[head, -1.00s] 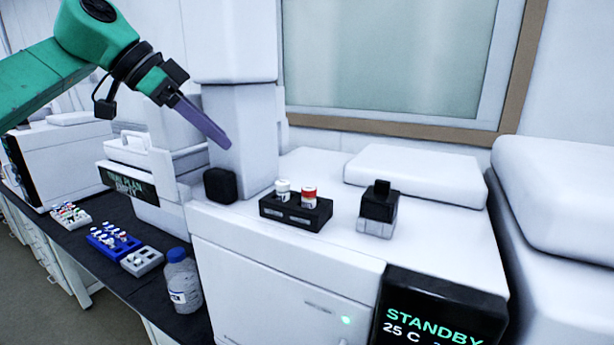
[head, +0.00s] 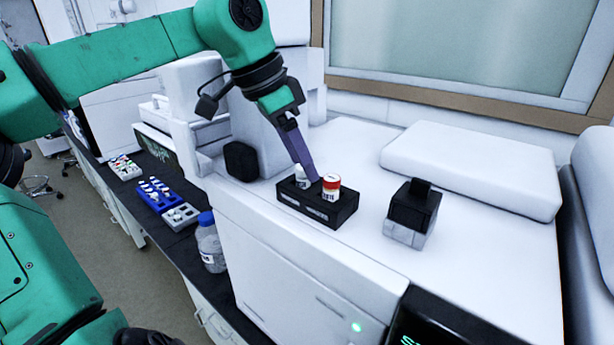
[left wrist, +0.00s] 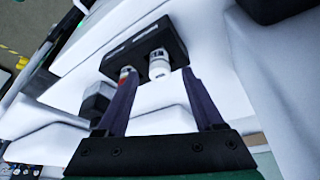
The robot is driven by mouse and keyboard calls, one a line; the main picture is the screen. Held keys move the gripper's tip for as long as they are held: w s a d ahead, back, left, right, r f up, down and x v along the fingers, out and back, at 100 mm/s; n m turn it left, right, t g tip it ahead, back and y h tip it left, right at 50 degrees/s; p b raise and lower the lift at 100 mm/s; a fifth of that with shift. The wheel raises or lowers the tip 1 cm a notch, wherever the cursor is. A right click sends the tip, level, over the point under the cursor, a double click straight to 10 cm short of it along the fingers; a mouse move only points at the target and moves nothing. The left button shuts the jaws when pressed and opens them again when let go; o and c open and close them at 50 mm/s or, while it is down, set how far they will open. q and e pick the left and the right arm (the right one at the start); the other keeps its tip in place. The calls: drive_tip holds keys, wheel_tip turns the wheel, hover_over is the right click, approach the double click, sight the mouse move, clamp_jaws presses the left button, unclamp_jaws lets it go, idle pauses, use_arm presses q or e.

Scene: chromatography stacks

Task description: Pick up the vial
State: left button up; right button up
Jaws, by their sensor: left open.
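A black rack (head: 318,208) stands on the white instrument and holds two upright vials. One is the white-capped vial (head: 301,171), partly hidden behind my finger; the other is the red-capped vial (head: 331,186). My left gripper (head: 313,179) is open, its purple fingers slanting down to the vials. In the left wrist view, the rack (left wrist: 146,48) lies ahead of the fingers. The white-capped vial (left wrist: 159,65) shows between the open fingertips (left wrist: 160,73). The red-capped vial (left wrist: 125,74) is beside the left-hand fingertip and partly covered by it. I cannot tell whether they touch. My right gripper is out of view.
A white raised lid (head: 475,165) lies behind. A blue-capped bottle (head: 209,243) and a blue rack (head: 158,195) stand on the lower bench.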

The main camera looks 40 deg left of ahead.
use_arm(q)
drive_tip(key=shift+w+d+f, duration=0.1)
drive_tip(key=shift+w+f, duration=0.05)
drive_tip(key=shift+f, duration=0.35)
drive_tip(key=shift+s+f, duration=0.2)
drive_tip(key=c, duration=0.7)
drive_tip(key=shift+w, duration=0.1)
clamp_jaws()
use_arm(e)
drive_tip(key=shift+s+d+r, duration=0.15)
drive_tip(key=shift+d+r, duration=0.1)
use_arm(q)
drive_tip(key=shift+r, duration=0.15)
drive_tip(key=shift+r, duration=0.3)
wheel_tip(320, 180, up, 9)
wheel_tip(320, 180, up, 10)
drive_tip(key=p, duration=0.3)
hover_over(300, 167)
drive_tip(key=shift+r, duration=0.1)
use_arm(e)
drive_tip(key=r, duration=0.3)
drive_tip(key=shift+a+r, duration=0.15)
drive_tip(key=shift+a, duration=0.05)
